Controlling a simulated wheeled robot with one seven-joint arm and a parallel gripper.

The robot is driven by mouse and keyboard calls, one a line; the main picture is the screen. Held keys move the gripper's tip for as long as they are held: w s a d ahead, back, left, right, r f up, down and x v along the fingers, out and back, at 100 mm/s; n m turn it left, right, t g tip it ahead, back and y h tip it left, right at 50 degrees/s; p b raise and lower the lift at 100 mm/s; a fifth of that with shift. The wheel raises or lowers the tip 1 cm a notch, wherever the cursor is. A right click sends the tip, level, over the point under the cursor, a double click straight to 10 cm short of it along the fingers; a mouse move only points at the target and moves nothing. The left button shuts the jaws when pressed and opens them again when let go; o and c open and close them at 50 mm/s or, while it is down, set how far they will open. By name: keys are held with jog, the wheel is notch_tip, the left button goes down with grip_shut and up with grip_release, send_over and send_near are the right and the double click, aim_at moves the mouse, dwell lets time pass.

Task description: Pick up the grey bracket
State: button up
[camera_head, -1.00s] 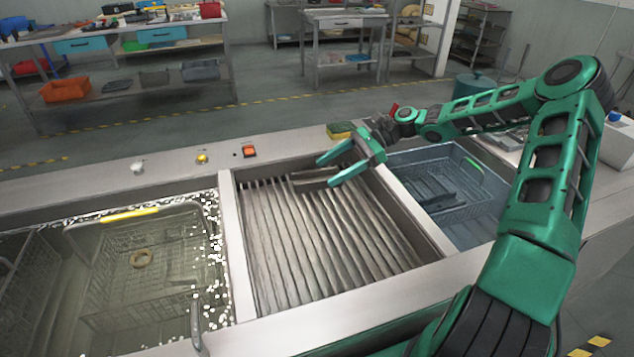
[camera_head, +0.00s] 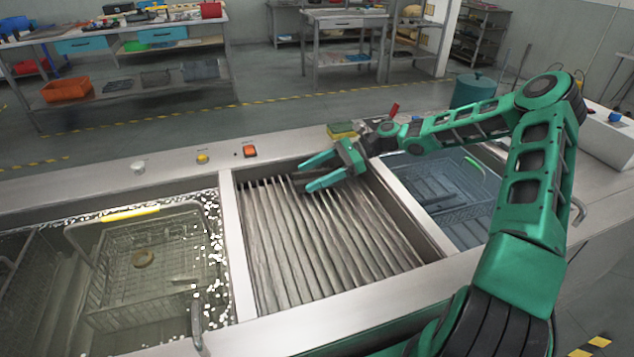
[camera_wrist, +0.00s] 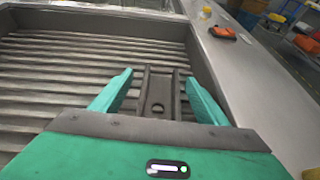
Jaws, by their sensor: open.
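The grey bracket (camera_wrist: 160,92) is a dark channel-like piece with raised sides and a round hole. It lies on the ribbed metal rack (camera_head: 345,248) of the middle basin, near the back wall. In the wrist view it lies between the two green fingers of my gripper (camera_wrist: 158,78), with a gap on each side. The gripper is open and holds nothing. In the head view my gripper (camera_head: 306,175) is low over the back of the rack, fingers pointing left, and hides most of the bracket. I cannot tell how far the fingertips are above the ribs.
The left tank holds a wire basket (camera_head: 131,214) with a yellow handle and a ring (camera_head: 144,258) inside. A blue basket (camera_head: 452,212) sits in the right basin. A yellow-green sponge (camera_head: 342,130) and an orange switch (camera_head: 250,151) are on the back rim.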

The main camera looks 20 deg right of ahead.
aim_at(302, 178)
jog(key=x, duration=0.3)
jog(key=shift+w+a+f, duration=0.15)
jog(key=shift+w+a, duration=0.05)
jog(key=shift+c, duration=0.6)
jog(key=c, duration=1.3)
jog(key=shift+c, duration=0.2)
